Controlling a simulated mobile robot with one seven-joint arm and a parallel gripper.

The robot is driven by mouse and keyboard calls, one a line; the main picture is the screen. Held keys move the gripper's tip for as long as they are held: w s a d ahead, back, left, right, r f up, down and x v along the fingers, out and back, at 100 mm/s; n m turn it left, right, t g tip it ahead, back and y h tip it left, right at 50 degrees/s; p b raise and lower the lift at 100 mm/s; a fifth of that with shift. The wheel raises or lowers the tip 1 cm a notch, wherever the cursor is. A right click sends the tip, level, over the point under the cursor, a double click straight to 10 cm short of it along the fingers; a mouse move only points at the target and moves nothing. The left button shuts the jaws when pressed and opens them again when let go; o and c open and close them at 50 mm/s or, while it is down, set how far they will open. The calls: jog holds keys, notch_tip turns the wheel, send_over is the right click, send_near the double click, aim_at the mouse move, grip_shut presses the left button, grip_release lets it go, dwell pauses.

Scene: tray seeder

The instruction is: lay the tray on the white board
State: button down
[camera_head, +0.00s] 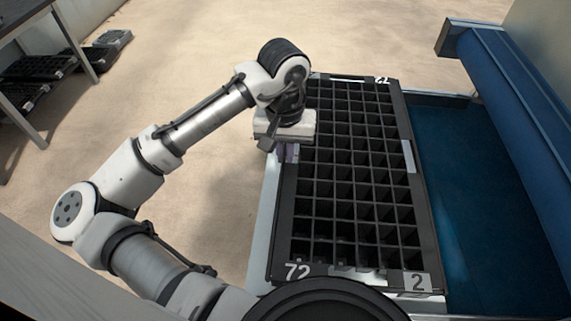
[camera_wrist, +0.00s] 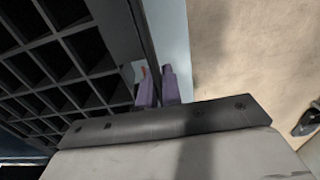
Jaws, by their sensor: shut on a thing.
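The tray (camera_head: 309,190) is black with many square cells, marked 72 and 2 on its near rim. Its cells also show at the left of the wrist view (camera_wrist: 84,49). My gripper (camera_head: 289,153) is at the tray's left long side, with its purple fingers (camera_wrist: 157,86) shut on the tray's edge. A pale strip of the white board (camera_head: 262,238) shows below and along the tray's left side, and also in the wrist view (camera_wrist: 172,35). The tray covers most of the board. I cannot tell whether the tray touches it.
A blue machine bed (camera_head: 462,200) lies right of the tray, with a raised blue housing (camera_head: 515,95) beyond it. A table (camera_head: 22,122) with black trays (camera_head: 40,68) stands at the far left. The sandy floor between is clear.

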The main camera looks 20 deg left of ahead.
jog(key=shift+f, duration=2.45)
jog(key=c, duration=1.6)
grip_release()
jog(key=shift+o, duration=0.2)
notch_tip(320, 180, up, 12)
jog(key=shift+a+r, duration=0.1)
